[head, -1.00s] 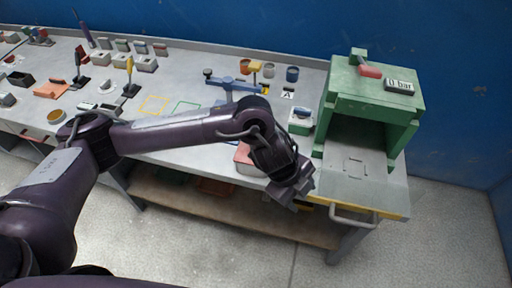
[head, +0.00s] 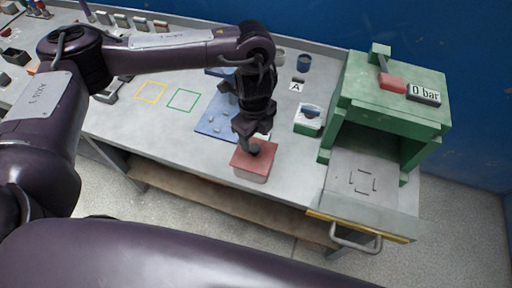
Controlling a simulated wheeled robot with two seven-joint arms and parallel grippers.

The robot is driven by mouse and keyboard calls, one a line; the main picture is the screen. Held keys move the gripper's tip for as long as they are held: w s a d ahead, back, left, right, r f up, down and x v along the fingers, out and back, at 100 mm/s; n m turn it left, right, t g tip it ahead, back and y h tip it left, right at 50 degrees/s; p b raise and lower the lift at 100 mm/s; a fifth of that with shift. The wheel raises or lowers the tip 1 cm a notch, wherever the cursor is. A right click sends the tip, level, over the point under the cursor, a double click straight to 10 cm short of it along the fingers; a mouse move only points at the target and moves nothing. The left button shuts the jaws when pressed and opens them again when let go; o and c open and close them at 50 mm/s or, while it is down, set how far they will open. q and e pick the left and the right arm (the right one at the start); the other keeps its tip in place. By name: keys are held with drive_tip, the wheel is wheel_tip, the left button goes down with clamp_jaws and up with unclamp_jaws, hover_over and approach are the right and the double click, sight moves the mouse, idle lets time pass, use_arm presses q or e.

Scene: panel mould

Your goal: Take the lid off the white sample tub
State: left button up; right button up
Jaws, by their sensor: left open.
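A pale, squarish tub with a flat dull-red lid (head: 255,163) stands near the front edge of the bench, and the lid is on it. My left gripper (head: 251,149) points down at the top of this lid from above. It is open, and its fingertips are at or just over the lid. The gripper hides the lid's far middle, so I cannot tell whether it touches or surrounds any knob. My right gripper is not in view.
A green press (head: 388,112) with a "0 bar" sign (head: 424,93) stands to the right. A blue plate (head: 213,126) lies behind my gripper. Yellow (head: 151,92) and green (head: 183,100) outlined squares are empty.

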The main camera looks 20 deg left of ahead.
sight(254, 147)
use_arm(q)
drive_tip(key=shift+s+f, duration=0.15)
drive_tip(key=shift+f, duration=0.5)
drive_tip(key=shift+s+f, duration=0.15)
drive_tip(key=shift+f, duration=0.45)
drive_tip(key=f, duration=0.3)
drive_tip(key=shift+w+a+f, duration=0.1)
drive_tip(key=shift+w+f, duration=0.15)
drive_tip(key=shift+f, duration=0.05)
drive_tip(key=c, duration=0.9)
drive_tip(key=shift+c, duration=0.7)
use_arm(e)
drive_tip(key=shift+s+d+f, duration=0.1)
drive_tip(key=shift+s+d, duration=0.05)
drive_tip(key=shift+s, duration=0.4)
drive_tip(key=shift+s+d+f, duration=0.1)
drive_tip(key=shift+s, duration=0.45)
use_arm(q)
drive_tip(key=shift+r, duration=0.1)
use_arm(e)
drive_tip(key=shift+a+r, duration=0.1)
